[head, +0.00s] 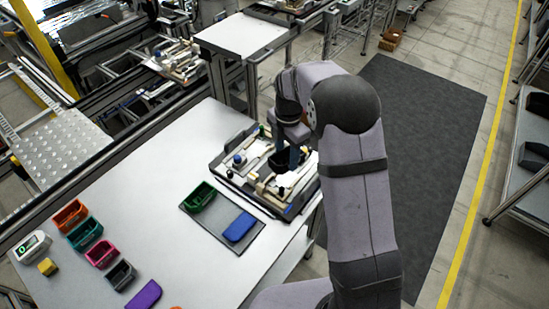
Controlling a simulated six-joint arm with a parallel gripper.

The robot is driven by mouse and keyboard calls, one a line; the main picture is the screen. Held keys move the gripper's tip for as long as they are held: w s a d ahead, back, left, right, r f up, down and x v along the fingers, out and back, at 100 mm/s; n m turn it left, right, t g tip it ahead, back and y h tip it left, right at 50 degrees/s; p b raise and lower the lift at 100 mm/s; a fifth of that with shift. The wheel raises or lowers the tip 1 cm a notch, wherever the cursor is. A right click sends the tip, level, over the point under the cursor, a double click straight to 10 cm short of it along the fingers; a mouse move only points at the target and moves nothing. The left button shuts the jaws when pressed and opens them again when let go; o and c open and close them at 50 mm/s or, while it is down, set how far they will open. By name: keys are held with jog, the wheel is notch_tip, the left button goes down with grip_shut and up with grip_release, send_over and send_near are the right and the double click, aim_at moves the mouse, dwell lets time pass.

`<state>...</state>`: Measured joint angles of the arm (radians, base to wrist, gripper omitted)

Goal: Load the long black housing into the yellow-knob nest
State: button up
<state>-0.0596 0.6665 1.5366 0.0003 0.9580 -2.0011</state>
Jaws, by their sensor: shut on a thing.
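My gripper (292,153) is over the right part of the pallet fixture (225,172), partly hidden by my own arm. It is shut on a black housing (282,163), which hangs over or in the fixture's nests; I cannot tell whether it touches them. The fixture has pale nest blocks, a blue knob (237,160) and a dark knob (229,174) on its left side. Which nest this knob belongs to is too small to tell.
A dark mat (213,228) in front of the fixture bears a green housing (199,197) and a blue housing (239,227). Orange (70,214), teal, pink and dark grey housings stand at the left, near a yellow block (47,266). A purple housing (144,294) lies at the front. The white table's middle is clear.

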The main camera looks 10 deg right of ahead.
jog(key=shift+w+a+n, duration=0.15)
jog(key=shift+w+n, duration=0.05)
jog(key=shift+n, duration=0.6)
jog(key=shift+w+r+n, duration=0.1)
jog(key=shift+n, duration=0.8)
jog(key=b, duration=0.5)
send_over(284, 180)
jog(key=shift+f, duration=3.85)
jog(key=shift+f+b, duration=0.2)
jog(key=shift+b, duration=0.1)
jog(key=shift+f, duration=0.35)
jog(key=shift+f+b, duration=0.2)
jog(key=shift+b, duration=0.1)
jog(key=o, duration=1.2)
